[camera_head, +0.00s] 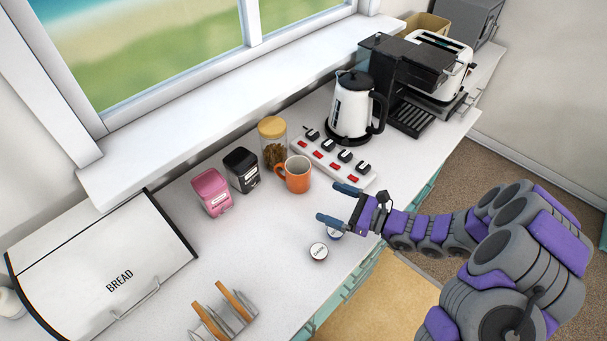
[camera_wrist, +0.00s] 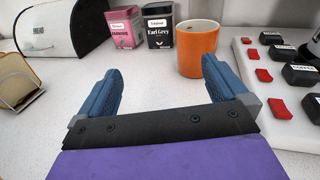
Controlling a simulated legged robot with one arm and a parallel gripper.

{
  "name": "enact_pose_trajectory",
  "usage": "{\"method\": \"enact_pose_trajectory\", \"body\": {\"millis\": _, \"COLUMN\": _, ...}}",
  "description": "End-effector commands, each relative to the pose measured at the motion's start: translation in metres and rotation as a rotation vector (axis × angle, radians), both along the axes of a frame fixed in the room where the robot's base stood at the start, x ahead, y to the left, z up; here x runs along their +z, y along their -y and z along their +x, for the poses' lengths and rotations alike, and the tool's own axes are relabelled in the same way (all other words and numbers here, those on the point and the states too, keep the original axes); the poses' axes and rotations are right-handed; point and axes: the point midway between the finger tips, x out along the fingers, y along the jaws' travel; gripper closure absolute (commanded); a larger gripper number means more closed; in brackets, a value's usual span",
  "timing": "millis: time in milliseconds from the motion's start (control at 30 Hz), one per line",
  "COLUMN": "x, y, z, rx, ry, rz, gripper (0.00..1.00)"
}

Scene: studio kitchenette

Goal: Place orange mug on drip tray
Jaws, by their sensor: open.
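The orange mug (camera_head: 297,174) stands upright on the white counter, in front of the glass jar and beside the power strip. In the wrist view the orange mug (camera_wrist: 197,48) is ahead, a little right of centre, beyond the right finger. My gripper (camera_head: 336,203) is open and empty, low over the counter, apart from the mug; its two blue fingers also show in the wrist view (camera_wrist: 158,90). The drip tray (camera_head: 409,117) is the black ridged part at the base of the black coffee machine at the back right. It looks empty.
A white kettle (camera_head: 352,105) stands between the mug and the coffee machine. The power strip (camera_head: 331,160), jar (camera_head: 273,144), black box (camera_head: 242,170) and pink box (camera_head: 211,193) are near the mug. Small round lids (camera_head: 318,252) lie by my gripper. A toast rack (camera_head: 222,317) is at front.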

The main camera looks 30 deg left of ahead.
Motion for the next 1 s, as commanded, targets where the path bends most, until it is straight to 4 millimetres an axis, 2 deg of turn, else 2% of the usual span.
{"method": "enact_pose_trajectory", "body": {"millis": 33, "x": -0.001, "y": 0.007, "z": 0.017, "rx": -0.068, "ry": -0.029, "rz": 0.021, "gripper": 0.00}}
{"method": "enact_pose_trajectory", "body": {"millis": 100, "x": -0.001, "y": 0.012, "z": 0.032, "rx": -0.128, "ry": -0.055, "rz": 0.040, "gripper": 0.00}}
{"method": "enact_pose_trajectory", "body": {"millis": 233, "x": -0.002, "y": 0.008, "z": 0.043, "rx": -0.166, "ry": -0.070, "rz": 0.052, "gripper": 0.00}}
{"method": "enact_pose_trajectory", "body": {"millis": 700, "x": -0.003, "y": -0.080, "z": 0.055, "rx": -0.158, "ry": -0.066, "rz": 0.050, "gripper": 0.00}}
{"method": "enact_pose_trajectory", "body": {"millis": 800, "x": -0.002, "y": -0.093, "z": 0.059, "rx": -0.160, "ry": -0.066, "rz": 0.052, "gripper": 0.00}}
{"method": "enact_pose_trajectory", "body": {"millis": 1000, "x": 0.000, "y": -0.105, "z": 0.062, "rx": -0.162, "ry": -0.066, "rz": 0.054, "gripper": 0.00}}
